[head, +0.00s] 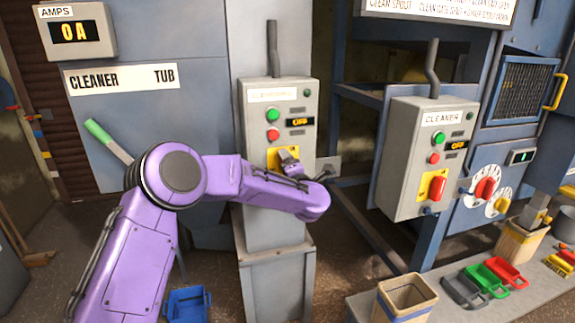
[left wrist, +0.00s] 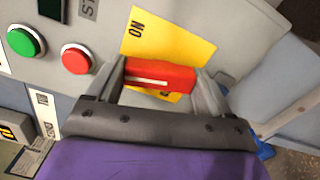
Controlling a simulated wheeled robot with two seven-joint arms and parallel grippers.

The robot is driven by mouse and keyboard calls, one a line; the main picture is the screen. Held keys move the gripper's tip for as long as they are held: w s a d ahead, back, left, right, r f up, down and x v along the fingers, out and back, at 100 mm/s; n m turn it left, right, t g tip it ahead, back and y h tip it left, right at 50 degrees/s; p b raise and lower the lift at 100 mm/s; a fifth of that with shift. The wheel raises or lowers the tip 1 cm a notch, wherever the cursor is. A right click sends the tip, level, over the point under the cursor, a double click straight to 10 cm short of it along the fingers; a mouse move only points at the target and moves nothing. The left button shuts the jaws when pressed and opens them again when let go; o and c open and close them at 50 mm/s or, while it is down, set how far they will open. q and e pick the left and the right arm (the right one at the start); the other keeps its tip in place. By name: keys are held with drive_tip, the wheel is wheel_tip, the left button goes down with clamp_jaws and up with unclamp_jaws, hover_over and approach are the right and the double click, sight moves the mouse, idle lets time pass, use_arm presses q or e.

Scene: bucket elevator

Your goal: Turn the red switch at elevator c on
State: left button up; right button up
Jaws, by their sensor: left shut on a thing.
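A grey control box (head: 255,102) stands on a post in the middle of the head view. Its label is too blurred to read, and its display (head: 300,122) reads OFF. Its yellow switch plate (head: 285,152) is partly covered by my left gripper (head: 288,158). In the left wrist view the red switch (left wrist: 160,76) sits on the yellow plate (left wrist: 172,40) marked ON. The fingers of my left gripper (left wrist: 163,82) are on either side of the red handle, shut on it. My purple left arm hides the lower box front in the head view. My right gripper is not in view.
A second box labelled CLEANER (head: 425,150), with its own red switch (head: 437,187), hangs to the right. Green (left wrist: 24,42) and red (left wrist: 76,60) buttons lie close to my left gripper. A green-handled lever (head: 99,132) is at left. Bins (head: 405,300) stand lower right.

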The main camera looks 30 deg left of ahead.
use_arm(q)
drive_tip(key=shift+r+m+p, duration=0.1)
drive_tip(key=shift+m+p, duration=0.35)
drive_tip(key=shift+m, duration=0.75)
drive_tip(key=o, duration=0.9)
drive_tip(key=shift+o, duration=0.2)
drive_tip(key=shift+s+d+f, duration=0.2)
drive_tip(key=shift+d, duration=0.05)
drive_tip(key=b+v, duration=0.3)
drive_tip(key=v, duration=0.6)
drive_tip(key=shift+s+d, duration=0.25)
drive_tip(key=shift+s, duration=0.05)
drive_tip(key=shift+m, duration=0.3)
